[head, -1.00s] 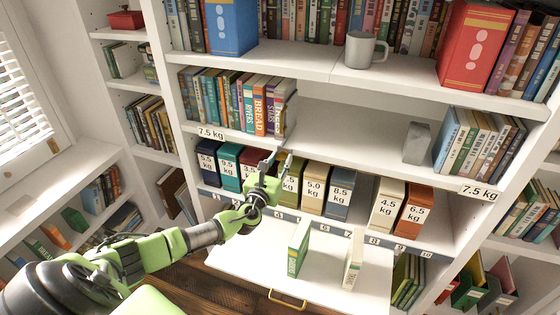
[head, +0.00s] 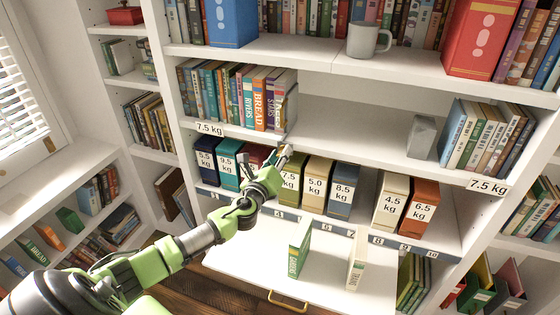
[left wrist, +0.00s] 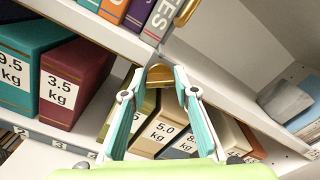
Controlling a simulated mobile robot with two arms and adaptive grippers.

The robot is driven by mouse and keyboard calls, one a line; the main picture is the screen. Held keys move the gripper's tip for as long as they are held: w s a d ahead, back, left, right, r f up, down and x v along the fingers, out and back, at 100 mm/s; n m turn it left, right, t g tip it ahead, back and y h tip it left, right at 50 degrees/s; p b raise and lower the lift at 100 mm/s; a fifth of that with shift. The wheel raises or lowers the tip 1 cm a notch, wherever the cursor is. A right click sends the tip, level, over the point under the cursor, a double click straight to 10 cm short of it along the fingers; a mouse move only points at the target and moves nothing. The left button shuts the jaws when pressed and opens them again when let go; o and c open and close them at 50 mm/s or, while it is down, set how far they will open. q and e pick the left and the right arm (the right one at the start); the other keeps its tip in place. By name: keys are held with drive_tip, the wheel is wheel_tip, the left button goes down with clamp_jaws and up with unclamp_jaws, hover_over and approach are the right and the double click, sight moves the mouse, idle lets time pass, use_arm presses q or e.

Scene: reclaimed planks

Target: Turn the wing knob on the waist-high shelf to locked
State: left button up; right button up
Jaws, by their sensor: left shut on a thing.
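My left gripper (head: 281,153) reaches the bookcase just below the shelf with the 7.5 kg labels, in front of the row of weight-marked binders. In the left wrist view its fingers (left wrist: 160,82) close in from both sides on a small brass-coloured piece, which I take to be the wing knob (left wrist: 160,73). The fingertips cover the knob's sides, and I cannot read any locked mark or tell its angle. In the head view the gripper hides the knob. My right gripper is not in view.
The binders (head: 343,190) stand close behind and beside the gripper. Above are upright books (head: 262,100) and a grey block (head: 421,138). A pull-out board (head: 330,275) below holds two upright books, one green (head: 299,248). A grey mug (head: 366,40) stands higher up.

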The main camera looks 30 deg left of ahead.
use_arm(q)
drive_tip(key=shift+f+n+b, duration=0.15)
drive_tip(key=shift+n+b, duration=1.3)
drive_tip(key=shift+n, duration=4.15)
drive_tip(key=o, duration=1.1)
drive_tip(key=shift+a, duration=0.1)
drive_tip(key=shift+s, duration=0.1)
drive_tip(key=v, duration=1.2)
